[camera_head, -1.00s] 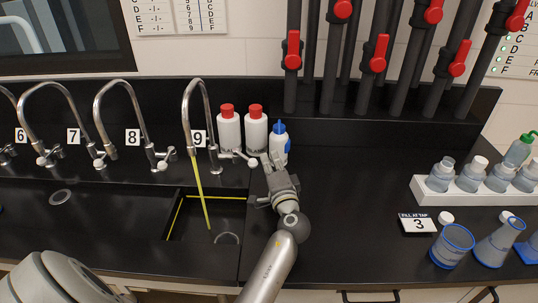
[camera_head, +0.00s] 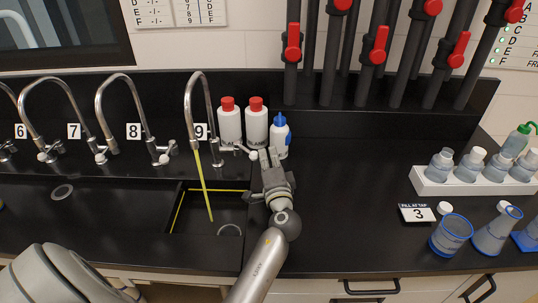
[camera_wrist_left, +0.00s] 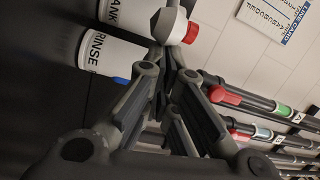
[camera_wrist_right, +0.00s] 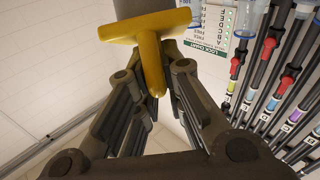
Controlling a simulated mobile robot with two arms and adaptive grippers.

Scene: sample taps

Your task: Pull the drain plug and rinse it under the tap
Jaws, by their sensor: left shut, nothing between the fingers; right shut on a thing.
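A yellow-green stream (camera_head: 203,184) runs from tap 9 (camera_head: 188,100) into the dark sink basin (camera_head: 180,215). My left gripper (camera_head: 269,153) is shut and empty. Its fingertips are just right of the tap's white lever knob (camera_head: 239,149) and in front of the blue-capped bottle. In the left wrist view its fingers (camera_wrist_left: 172,60) show close to the bottles. My right gripper (camera_wrist_right: 157,85) is outside the head view. In its wrist view it is shut on a yellow T-shaped handle (camera_wrist_right: 150,50) with a dark round part above, seemingly the drain plug.
Two red-capped white bottles (camera_head: 229,124) and a blue-capped RINSE bottle (camera_head: 280,136) stand behind the left gripper. A bottle rack (camera_head: 472,184), blue-rimmed beaker (camera_head: 451,238), flask (camera_head: 497,232) and "3" card (camera_head: 417,213) stand right. The counter between is clear.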

